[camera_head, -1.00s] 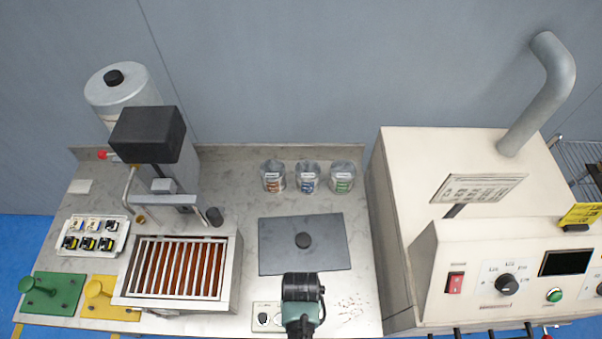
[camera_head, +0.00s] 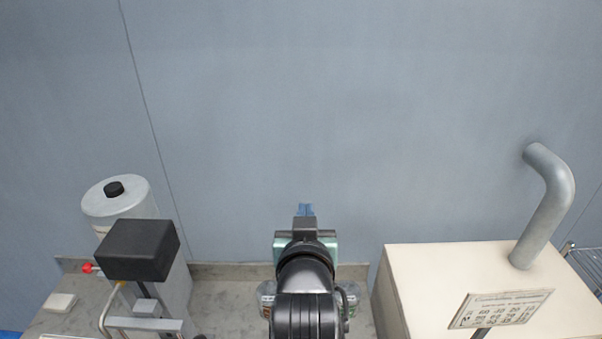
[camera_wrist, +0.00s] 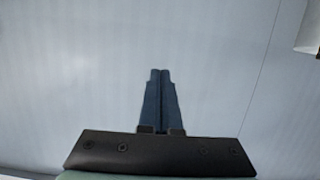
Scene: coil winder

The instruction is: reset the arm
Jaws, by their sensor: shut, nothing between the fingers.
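My gripper (camera_head: 305,210) is raised in the middle of the head view, above the back of the bench and in front of the blue-grey wall. Its blue fingers point toward the wall. In the wrist view the two fingers (camera_wrist: 160,78) lie together with nothing between them, and only wall shows beyond them. My arm hides part of the bench and the containers behind it.
A grey cylinder (camera_head: 118,200) and a black box on a machine (camera_head: 138,250) stand at the left. A cream cabinet (camera_head: 470,270) with a bent grey pipe (camera_head: 548,205) stands at the right. Clear containers (camera_head: 266,292) are partly hidden behind my arm. The wall space above is open.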

